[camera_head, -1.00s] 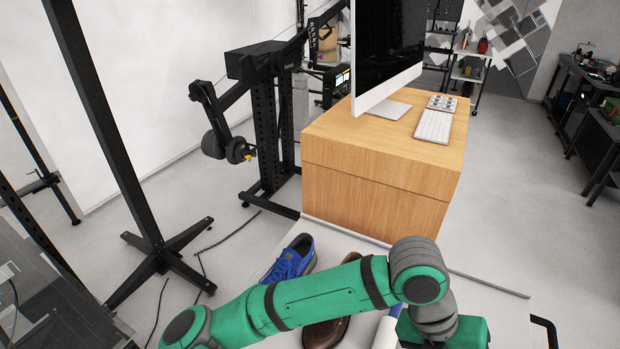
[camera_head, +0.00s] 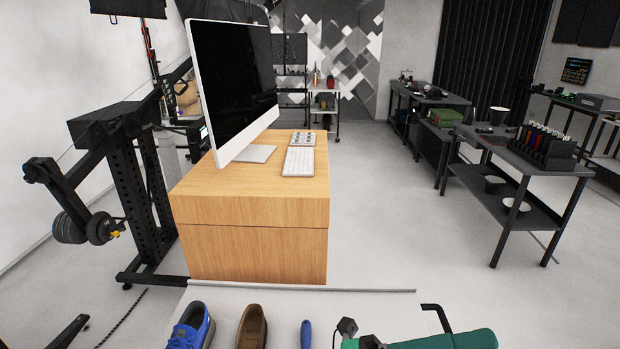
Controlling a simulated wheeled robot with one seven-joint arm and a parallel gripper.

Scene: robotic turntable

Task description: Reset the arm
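On the white table (camera_head: 400,310) a blue shoe (camera_head: 192,328) lies at the left. A brown shoe (camera_head: 252,328) lies beside it. A blue handle-like object (camera_head: 306,335) is right of the brown shoe. A small dark knobbed part (camera_head: 347,327) shows beside the arm; I cannot tell what it is. The arm appears clear of both shoes.
A wooden cabinet (camera_head: 255,255) stands just beyond the table, with a monitor (camera_head: 230,85) and keyboard (camera_head: 298,162) on it. A black stand (camera_head: 130,190) is at left. Black work tables (camera_head: 520,170) are at right. The floor (camera_head: 400,230) between cabinet and work tables is open.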

